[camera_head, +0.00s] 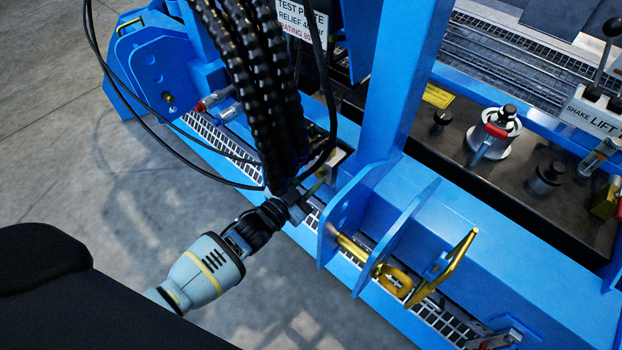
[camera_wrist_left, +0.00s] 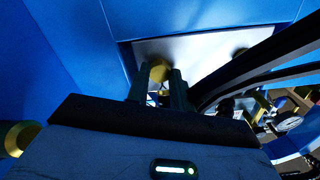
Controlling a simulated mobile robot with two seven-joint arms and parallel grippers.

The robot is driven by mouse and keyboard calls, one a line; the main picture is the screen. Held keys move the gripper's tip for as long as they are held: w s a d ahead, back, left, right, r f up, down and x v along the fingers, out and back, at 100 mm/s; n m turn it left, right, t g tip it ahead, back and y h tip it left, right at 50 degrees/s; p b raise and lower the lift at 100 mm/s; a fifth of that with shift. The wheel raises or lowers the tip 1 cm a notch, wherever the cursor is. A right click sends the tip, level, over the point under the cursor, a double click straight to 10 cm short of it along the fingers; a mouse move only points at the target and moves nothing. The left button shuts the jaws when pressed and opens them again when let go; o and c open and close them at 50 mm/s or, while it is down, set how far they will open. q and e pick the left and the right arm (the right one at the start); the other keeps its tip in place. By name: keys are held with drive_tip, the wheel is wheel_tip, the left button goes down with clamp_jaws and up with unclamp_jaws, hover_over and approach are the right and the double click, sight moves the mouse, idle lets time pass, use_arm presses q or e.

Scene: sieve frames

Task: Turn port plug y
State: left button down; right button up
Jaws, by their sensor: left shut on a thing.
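My left gripper (camera_head: 304,202) reaches in from the lower left to the inner side of the blue frame, next to the hanging black hoses. In the left wrist view its two dark fingers (camera_wrist_left: 160,88) are shut on a brass-coloured plug (camera_wrist_left: 159,71) in front of a pale metal plate (camera_wrist_left: 195,50). No letter is readable on the plug, so I cannot tell from a mark that it is plug y. The fingers hide its sides. In the head view the hoses and gripper hide the plug. My right gripper is not in view.
Thick black hoses (camera_head: 262,85) hang close to my left gripper; dark hoses (camera_wrist_left: 255,65) also pass right of its fingers. Grey floor is open at left.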

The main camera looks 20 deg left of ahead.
use_arm(q)
drive_tip(key=shift+m, duration=1)
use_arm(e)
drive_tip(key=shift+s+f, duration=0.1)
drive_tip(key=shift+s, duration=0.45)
use_arm(q)
drive_tip(key=c, duration=1.2)
unclamp_jaws()
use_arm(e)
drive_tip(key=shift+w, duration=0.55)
use_arm(q)
drive_tip(key=shift+s+a, duration=0.1)
drive_tip(key=shift+s, duration=0.2)
drive_tip(key=p+v, duration=0.2)
drive_tip(key=v, duration=0.5)
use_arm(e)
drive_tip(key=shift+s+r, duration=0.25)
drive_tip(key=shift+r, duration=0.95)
